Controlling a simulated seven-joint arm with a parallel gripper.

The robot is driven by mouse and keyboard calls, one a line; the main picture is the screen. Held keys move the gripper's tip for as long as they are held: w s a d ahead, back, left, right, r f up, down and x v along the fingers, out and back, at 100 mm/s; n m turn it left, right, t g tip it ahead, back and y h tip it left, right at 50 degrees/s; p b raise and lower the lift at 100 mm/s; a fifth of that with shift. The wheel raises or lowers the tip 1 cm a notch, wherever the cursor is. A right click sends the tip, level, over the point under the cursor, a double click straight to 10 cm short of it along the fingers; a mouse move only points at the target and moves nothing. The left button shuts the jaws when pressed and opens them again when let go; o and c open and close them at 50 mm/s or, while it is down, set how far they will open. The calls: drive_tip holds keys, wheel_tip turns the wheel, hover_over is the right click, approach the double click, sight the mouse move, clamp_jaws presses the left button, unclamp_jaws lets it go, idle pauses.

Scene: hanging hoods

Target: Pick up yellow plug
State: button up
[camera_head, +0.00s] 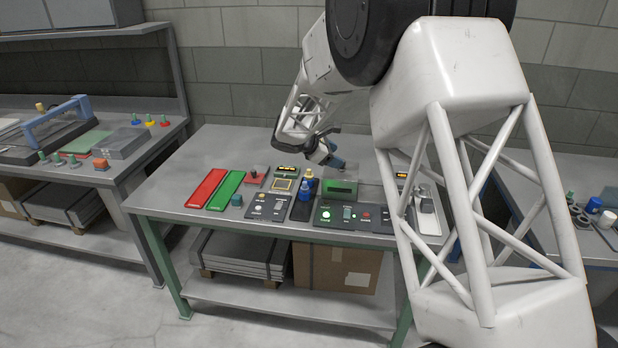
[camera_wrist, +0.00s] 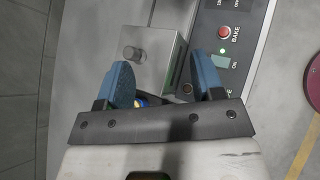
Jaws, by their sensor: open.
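A small yellow-topped plug (camera_head: 308,173) stands above a blue piece on the middle table in the head view. My gripper (camera_head: 333,161) is above the table, behind and slightly right of these pieces. In the wrist view my gripper (camera_wrist: 161,68) has its two blue fingers spread apart with nothing held between the tips. A yellow and blue bit (camera_wrist: 140,102) shows near the base of the left finger, mostly hidden. I cannot tell which yellow piece it is.
A grey box with a knob (camera_wrist: 134,53) and a panel with a red button (camera_wrist: 224,32) lie beyond the fingers. Red (camera_head: 206,188) and green (camera_head: 226,190) trays lie to the left. The table's back left is clear. Another yellow knob (camera_head: 149,119) is on the left bench.

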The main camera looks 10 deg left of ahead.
sight(309, 170)
drive_tip(key=w+a+f+n+t, duration=0.1)
drive_tip(key=w+a+f+n, duration=0.2)
drive_tip(key=a+f, duration=0.3)
drive_tip(key=w+a+f+n+t, duration=0.2)
drive_tip(key=a+f, duration=0.4)
drive_tip(key=a, duration=0.3)
drive_tip(key=w+n, duration=0.1)
drive_tip(key=w, duration=0.1)
drive_tip(key=shift+w+t, duration=0.3)
drive_tip(key=shift+w, duration=0.05)
drive_tip(key=shift+f, duration=0.1)
drive_tip(key=shift+x, duration=1.2)
drive_tip(key=shift+w+d, duration=0.1)
drive_tip(key=shift+d, duration=0.05)
drive_tip(key=shift+x, duration=2.5)
drive_tip(key=shift+c, duration=0.2)
